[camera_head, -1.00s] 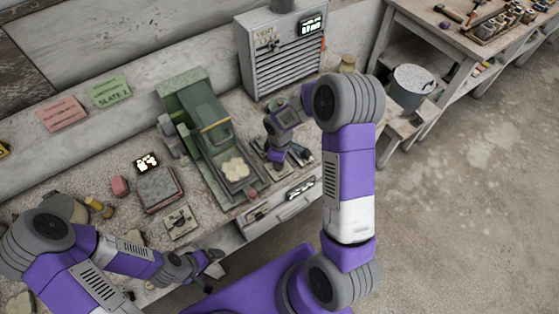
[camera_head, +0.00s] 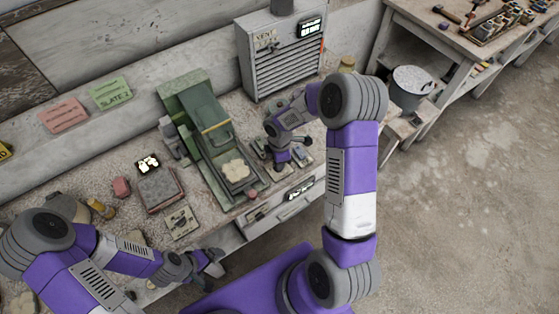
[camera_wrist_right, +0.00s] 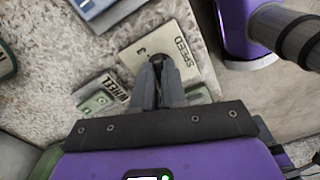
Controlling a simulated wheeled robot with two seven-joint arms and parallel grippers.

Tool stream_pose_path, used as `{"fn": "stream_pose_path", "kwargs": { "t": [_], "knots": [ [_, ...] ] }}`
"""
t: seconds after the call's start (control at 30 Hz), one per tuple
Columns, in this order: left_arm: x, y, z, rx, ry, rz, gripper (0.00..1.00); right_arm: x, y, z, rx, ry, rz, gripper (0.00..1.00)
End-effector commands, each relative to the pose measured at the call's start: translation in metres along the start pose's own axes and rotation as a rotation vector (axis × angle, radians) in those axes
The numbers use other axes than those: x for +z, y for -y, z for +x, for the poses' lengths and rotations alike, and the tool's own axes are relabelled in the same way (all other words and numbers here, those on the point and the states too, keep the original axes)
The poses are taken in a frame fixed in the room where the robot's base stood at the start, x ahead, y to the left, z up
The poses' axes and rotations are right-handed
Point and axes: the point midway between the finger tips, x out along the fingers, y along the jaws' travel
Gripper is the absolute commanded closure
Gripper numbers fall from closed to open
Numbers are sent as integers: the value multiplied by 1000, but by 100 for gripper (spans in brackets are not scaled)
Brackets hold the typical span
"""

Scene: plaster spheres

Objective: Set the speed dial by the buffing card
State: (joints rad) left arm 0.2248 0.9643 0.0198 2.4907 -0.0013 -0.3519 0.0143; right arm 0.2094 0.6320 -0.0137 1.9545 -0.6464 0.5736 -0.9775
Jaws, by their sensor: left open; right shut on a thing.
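The speed dial's pale plate (camera_wrist_right: 188,38) lies on the bench and reads SPEED, with a 3 beside the knob. My right gripper (camera_wrist_right: 160,66) is shut on the dark dial knob, most of which the fingers hide. In the head view my right gripper (camera_head: 281,163) is at the bench front, right of the green machine. A green card (camera_head: 110,93) reading SLATE 2 and a pink card (camera_head: 63,115), too small to read, are on the back board. I cannot tell which is the buffing card. My left gripper (camera_head: 213,262) is open and empty at the bench's front edge.
A plate marked WHEEL (camera_wrist_right: 113,85) sits beside the speed plate. The green machine (camera_head: 205,130) holds a pale piece. A grey vent box (camera_head: 282,55) with a lit display stands behind my right gripper. A bucket (camera_head: 410,86) stands to the right.

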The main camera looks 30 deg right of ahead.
Motion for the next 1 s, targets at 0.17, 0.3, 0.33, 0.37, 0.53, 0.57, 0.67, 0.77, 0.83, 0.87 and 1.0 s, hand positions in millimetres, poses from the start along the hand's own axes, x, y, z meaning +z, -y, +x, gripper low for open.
{"fn": "stream_pose_path", "kwargs": {
  "t": [0.17,0.3,0.33,0.37,0.53,0.57,0.67,0.77,0.83,0.87,1.0],
  "knots": [
    [0,0,0,0,0,0,0,0,0,0,0,1,-9,100],
    [0,0,0,0,0,0,0,0,0,0,1,1,-10,100],
    [0,0,0,0,0,0,0,0,0,0,1,1,-10,100],
    [0,0,0,0,0,0,0,0,0,0,1,1,-10,100],
    [0,0,0,0,0,0,0,0,0,0,1,1,-8,67],
    [0,0,0,0,0,0,0,0,0,0,1,1,-8,63],
    [0,0,0,0,0,0,0,0,0,0,1,1,-7,63],
    [0,0,0,0,0,0,0,0,0,0,1,0,-7,63],
    [0,0,0,0,0,0,0,0,0,-1,1,0,-6,63],
    [0,0,0,0,0,0,0,0,0,-2,1,0,-6,63],
    [0,-1,-3,0,0,0,0,0,-1,-18,5,0,-5,63]
  ]
}}
